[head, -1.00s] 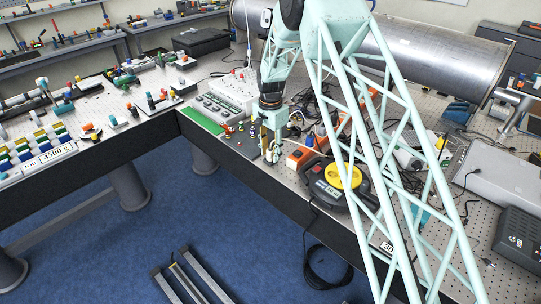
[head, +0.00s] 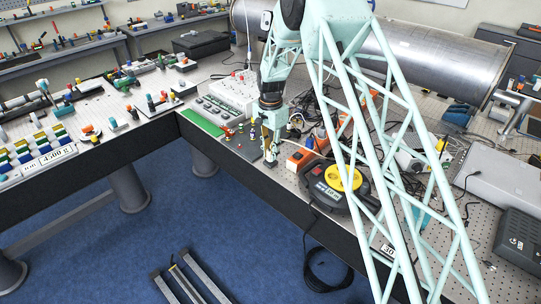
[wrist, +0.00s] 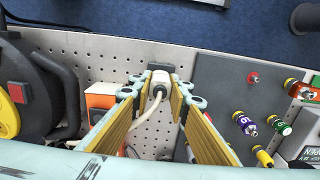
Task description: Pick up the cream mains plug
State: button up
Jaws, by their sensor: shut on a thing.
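The cream mains plug (wrist: 159,80) is between the tips of my gripper (wrist: 159,92) in the wrist view. Both wood-coloured fingers close on its sides, and its cream cable curves back toward the camera. In the head view my gripper (head: 270,156) points down over the front part of the perforated table, left of the orange box. The plug is too small and covered there to make out clearly. I cannot tell whether it touches the table.
An orange socket box (head: 299,159) and a black cable reel with a yellow hub (head: 343,177) stand right of my gripper. A dark plate with small coloured pieces (wrist: 235,85) lies beside it. The table's front edge (head: 290,192) is close.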

jog(key=shift+r, duration=1.2)
jog(key=shift+s, duration=0.2)
jog(key=s+d+b, duration=0.1)
jog(key=s+d, duration=0.1)
jog(key=s, duration=0.5)
jog(key=s+d+r+b, duration=0.1)
jog(key=s+d, duration=0.2)
jog(key=s, duration=0.4)
jog(key=shift+s+d+r, duration=0.3)
